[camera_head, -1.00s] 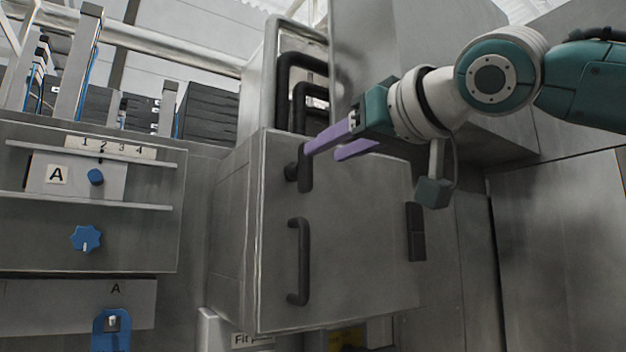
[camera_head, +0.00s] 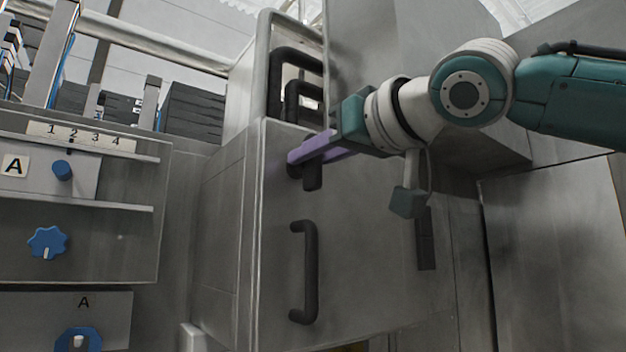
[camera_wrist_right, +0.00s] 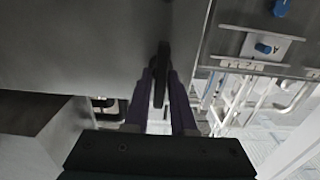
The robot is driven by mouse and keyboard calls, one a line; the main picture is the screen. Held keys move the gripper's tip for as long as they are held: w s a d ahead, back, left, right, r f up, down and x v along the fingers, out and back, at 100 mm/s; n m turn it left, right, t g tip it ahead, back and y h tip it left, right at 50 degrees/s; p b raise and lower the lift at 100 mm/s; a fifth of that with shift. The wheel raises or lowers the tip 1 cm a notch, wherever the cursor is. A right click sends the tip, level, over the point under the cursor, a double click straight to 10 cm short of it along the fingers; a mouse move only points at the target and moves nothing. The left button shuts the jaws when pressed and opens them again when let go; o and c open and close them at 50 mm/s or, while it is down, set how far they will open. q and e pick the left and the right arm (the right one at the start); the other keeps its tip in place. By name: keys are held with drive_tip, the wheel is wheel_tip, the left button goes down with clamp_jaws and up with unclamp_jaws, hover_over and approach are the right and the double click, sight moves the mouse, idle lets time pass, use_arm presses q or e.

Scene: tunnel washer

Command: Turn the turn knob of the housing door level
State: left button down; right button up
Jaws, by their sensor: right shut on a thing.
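The turn knob (camera_head: 312,178) is a dark lever on the upper left part of the grey metal housing door (camera_head: 365,240). Its visible lower end points down, so it looks upright rather than level. My right gripper (camera_head: 298,159) has its purple fingers closed around the knob and hides its upper part. In the right wrist view the dark knob (camera_wrist_right: 161,75) sits between the two purple fingers (camera_wrist_right: 158,85). My left gripper is in neither view.
A dark door handle (camera_head: 308,270) stands below the knob. Black bent pipes (camera_head: 290,75) rise behind the housing. A control panel with a blue star knob (camera_head: 47,242) and a smaller blue knob (camera_head: 62,170) is at left. A dark latch or hinge (camera_head: 426,238) is right of the handle.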

clamp_jaws()
